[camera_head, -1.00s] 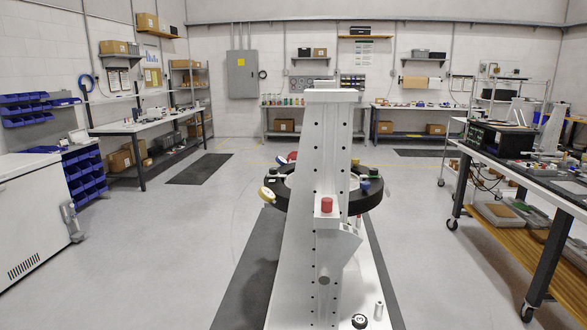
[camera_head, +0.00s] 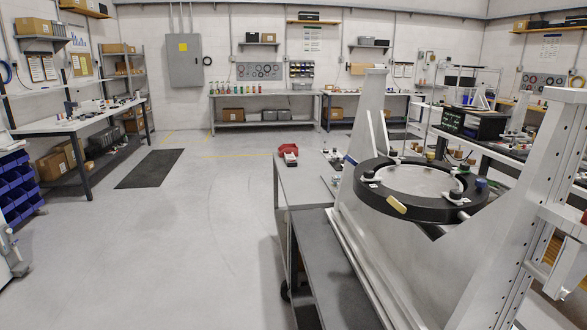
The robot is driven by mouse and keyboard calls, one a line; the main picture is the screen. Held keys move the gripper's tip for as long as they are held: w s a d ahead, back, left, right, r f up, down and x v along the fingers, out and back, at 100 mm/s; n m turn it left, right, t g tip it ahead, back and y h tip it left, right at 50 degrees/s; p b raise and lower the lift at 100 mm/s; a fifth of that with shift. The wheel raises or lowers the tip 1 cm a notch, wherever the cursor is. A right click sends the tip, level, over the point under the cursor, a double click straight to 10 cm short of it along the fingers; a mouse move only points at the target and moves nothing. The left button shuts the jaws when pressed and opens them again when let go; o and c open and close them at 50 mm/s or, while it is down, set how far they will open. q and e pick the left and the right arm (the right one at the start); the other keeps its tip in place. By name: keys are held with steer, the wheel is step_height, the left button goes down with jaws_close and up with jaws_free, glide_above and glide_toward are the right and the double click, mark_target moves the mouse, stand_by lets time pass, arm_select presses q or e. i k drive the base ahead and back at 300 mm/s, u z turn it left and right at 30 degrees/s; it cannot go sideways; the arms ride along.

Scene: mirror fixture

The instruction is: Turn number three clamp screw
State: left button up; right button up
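The mirror fixture is at the right in the head view. Its black ring (camera_head: 382,200) lies level around a pale round mirror (camera_head: 415,180) and is carried between two light grey uprights. Neither gripper is in view.
A grey cart (camera_head: 305,185) stands against the fixture's left side, with a red bin (camera_head: 288,149) on its far end. The near right upright (camera_head: 515,210) stands tall in front. Open floor (camera_head: 200,240) lies to the left, with a dark mat (camera_head: 150,168).

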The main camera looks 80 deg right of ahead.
mark_target(368, 175)
steer(key=i, duration=1.15)
steer(key=z, duration=2.3)
steer(key=i, duration=1.65)
steer(key=z, duration=3.1)
